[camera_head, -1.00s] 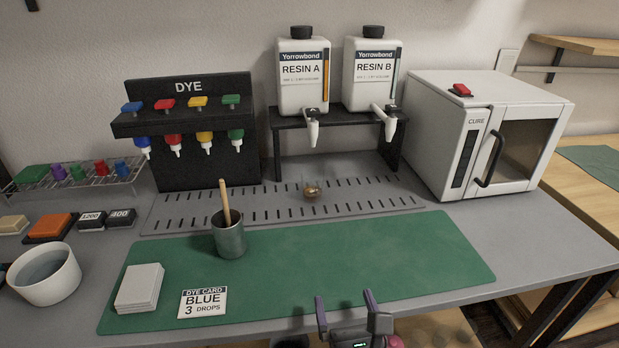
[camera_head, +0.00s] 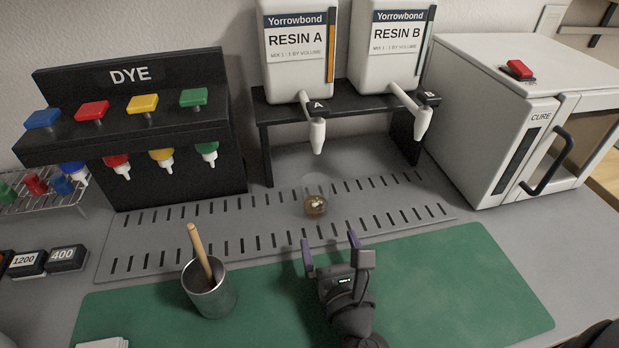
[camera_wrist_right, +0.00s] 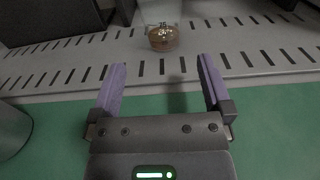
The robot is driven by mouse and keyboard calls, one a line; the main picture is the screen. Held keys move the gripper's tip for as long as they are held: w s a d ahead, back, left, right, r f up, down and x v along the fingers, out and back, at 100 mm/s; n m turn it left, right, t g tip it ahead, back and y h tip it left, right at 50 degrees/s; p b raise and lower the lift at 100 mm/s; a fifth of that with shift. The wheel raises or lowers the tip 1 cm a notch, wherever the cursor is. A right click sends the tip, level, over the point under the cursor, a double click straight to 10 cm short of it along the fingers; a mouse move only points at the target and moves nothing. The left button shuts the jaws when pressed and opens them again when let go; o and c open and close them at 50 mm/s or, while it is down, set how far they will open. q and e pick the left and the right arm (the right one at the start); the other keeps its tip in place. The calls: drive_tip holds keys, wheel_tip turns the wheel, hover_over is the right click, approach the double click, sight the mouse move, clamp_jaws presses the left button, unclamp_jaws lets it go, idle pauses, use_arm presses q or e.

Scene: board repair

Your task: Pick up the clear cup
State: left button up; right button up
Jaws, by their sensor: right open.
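The clear cup (camera_head: 316,204) stands on the slotted grey drip tray below the resin A spout, with a little amber liquid in its bottom. Its clear walls are hard to make out in the head view. In the right wrist view the cup (camera_wrist_right: 162,38) is ahead of the fingers, upright, with faint markings on its side. My right gripper (camera_head: 331,250) is open and empty over the green mat, on the near side of the cup and apart from it. Its purple-lined fingers (camera_wrist_right: 162,85) point toward the cup. My left gripper is not in view.
A metal pot (camera_head: 208,291) with a wooden stick stands on the green mat (camera_head: 470,280) to the left. The resin stand (camera_head: 265,150) rises behind the cup, with spouts overhanging the drip tray (camera_head: 235,222). The dye rack (camera_head: 180,180) is left, the cure oven (camera_head: 485,150) right.

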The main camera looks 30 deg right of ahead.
sight(319, 205)
drive_tip(key=shift+w+d, duration=0.2)
drive_tip(key=shift+w, duration=0.5)
drive_tip(key=x, duration=0.3)
drive_tip(key=p+x, duration=0.1)
drive_tip(key=x, duration=0.5)
drive_tip(key=shift+w+d+r, duration=0.25)
drive_tip(key=shift+w+d, duration=0.05)
drive_tip(key=shift+w, duration=0.05)
drive_tip(key=shift+c, duration=1.6)
drive_tip(key=c, duration=0.7)
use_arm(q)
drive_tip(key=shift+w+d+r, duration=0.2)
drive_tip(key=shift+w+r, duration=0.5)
use_arm(e)
drive_tip(key=shift+c, duration=0.5)
